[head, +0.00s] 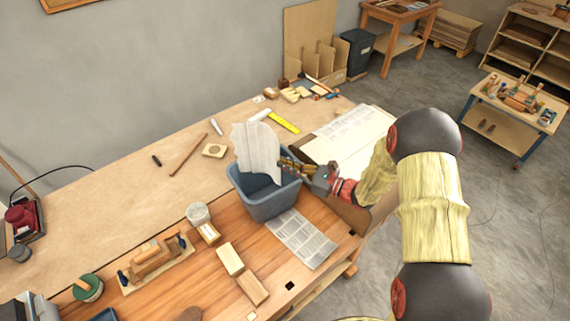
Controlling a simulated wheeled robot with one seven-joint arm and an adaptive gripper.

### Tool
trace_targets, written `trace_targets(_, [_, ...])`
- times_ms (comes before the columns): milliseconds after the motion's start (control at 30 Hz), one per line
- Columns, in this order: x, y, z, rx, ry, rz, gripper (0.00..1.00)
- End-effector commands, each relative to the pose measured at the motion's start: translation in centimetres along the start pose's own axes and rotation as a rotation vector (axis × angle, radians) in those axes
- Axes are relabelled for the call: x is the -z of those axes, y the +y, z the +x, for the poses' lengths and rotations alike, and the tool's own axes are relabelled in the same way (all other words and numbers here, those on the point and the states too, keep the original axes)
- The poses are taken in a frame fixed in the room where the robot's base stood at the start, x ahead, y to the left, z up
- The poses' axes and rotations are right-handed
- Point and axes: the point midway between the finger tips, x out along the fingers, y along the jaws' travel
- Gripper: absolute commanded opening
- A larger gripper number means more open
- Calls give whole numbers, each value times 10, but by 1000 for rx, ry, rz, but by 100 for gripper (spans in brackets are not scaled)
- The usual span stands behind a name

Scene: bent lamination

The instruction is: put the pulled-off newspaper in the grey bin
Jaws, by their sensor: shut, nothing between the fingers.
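The grey bin (268,206), blue-grey in colour, stands on the wooden workbench. A pale printed newspaper sheet (256,148) stands upright at the bin, its lower part inside the opening and its upper part well above the rim. My gripper (288,165) is at the bin's right rim, just right of the sheet, with its fingers pointing left. It is shut and empty; I cannot tell if it touches the sheet. Another printed newspaper sheet (301,238) lies flat on the bench in front of the bin, partly hidden by it.
Wooden blocks (231,259), a white tub (198,214) and a wooden plane (155,260) lie left and front of the bin. A yellow ruler (284,122) lies behind it. Large pale sheets (350,130) lie at right. A dark bin (357,53) stands on the floor.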

Motion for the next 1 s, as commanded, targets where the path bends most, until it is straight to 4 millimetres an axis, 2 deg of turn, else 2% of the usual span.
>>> trace_targets(233, [0,0,0,0,0,0,0])
trace_targets(700, [0,0,0,0,0,0,26])
trace_targets(1000, [0,0,-1,1,0,0,26])
